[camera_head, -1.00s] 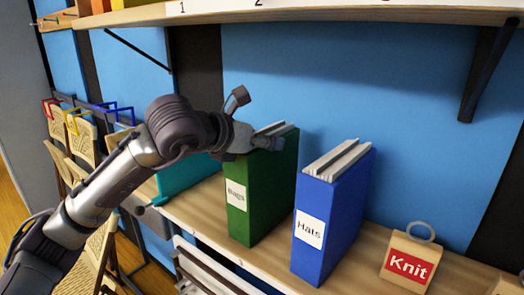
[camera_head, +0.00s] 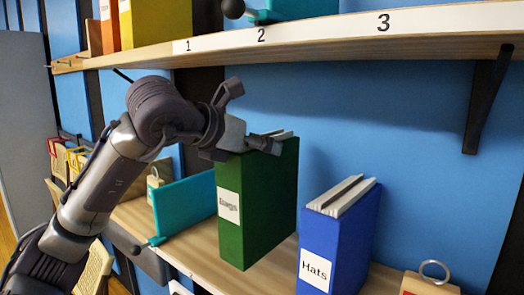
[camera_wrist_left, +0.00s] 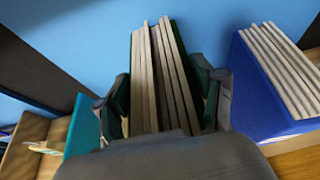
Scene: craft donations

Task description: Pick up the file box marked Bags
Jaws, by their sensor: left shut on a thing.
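The green file box marked Bags (camera_head: 268,205) appears raised a little above the lower shelf board, roughly upright, its label facing front left. My left gripper (camera_head: 256,143) reaches over its top from the left and is shut on it. In the left wrist view, the fingers of my left gripper (camera_wrist_left: 163,100) stand on both sides of the box's top, with the light sheets of the green file box (camera_wrist_left: 160,70) between them. The lower part of the box is outside the wrist view. My right gripper is not in view.
A blue file box marked Hats (camera_head: 345,235) stands close on the right. A teal bookend (camera_head: 188,205) stands on the left. A tan block with a ring (camera_head: 430,285) is at lower right. The numbered upper shelf (camera_head: 330,40) hangs above, with a dark bracket (camera_head: 490,100).

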